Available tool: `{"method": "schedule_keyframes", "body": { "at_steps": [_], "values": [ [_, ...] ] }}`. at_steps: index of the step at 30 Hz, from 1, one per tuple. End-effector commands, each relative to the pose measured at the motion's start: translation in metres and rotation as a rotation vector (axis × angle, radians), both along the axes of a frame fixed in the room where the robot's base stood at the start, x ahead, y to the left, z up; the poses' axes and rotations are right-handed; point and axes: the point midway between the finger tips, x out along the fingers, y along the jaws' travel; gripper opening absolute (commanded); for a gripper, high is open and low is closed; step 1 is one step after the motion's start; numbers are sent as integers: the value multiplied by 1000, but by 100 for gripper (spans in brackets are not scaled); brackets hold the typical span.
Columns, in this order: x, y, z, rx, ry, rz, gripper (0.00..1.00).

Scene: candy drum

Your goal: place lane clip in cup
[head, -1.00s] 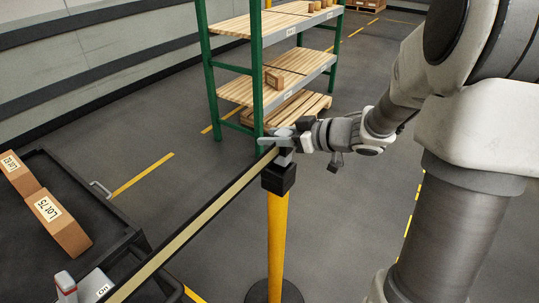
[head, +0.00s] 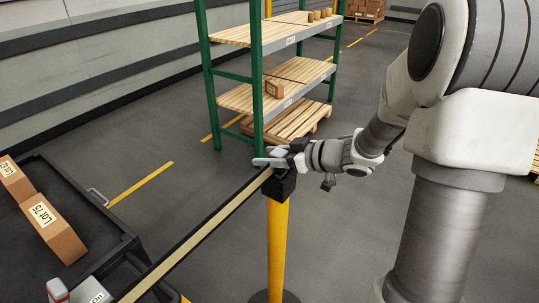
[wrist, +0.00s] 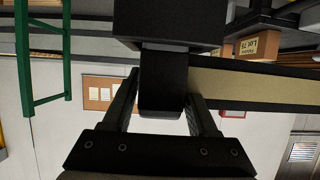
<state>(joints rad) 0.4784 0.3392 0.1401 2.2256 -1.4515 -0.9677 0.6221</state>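The lane clip appears to be the small black block (wrist: 162,85) in the wrist view. It sits against the black head (wrist: 168,22) of a yellow post (head: 277,240), where the pale belt (head: 205,228) ends. My gripper (head: 272,156) is at the post top in the head view. In the wrist view its two dark fingers (wrist: 163,100) stand on either side of the block, with light gaps beside its near end. It looks open; contact at the fingertips is unclear. A white labelled container (head: 92,292), possibly the cup, is cut off at the lower left.
A dark cart (head: 95,205) at left carries cardboard boxes (head: 53,228) and a white-and-red item (head: 57,290). A green-framed rack (head: 203,75) with wooden shelves stands behind the post.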

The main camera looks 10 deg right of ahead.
Motion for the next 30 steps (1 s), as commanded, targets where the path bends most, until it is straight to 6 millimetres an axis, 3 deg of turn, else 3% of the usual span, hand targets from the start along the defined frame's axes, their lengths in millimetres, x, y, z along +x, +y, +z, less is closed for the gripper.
{"method": "schedule_keyframes", "body": {
  "at_steps": [2, 13, 30],
  "values": [
    [0, 0, 0, 0, 0, 0, 75],
    [0, 0, 6, 0, -2, -1, 75],
    [-69, -70, 46, -2, 0, -3, 75]
  ]
}}
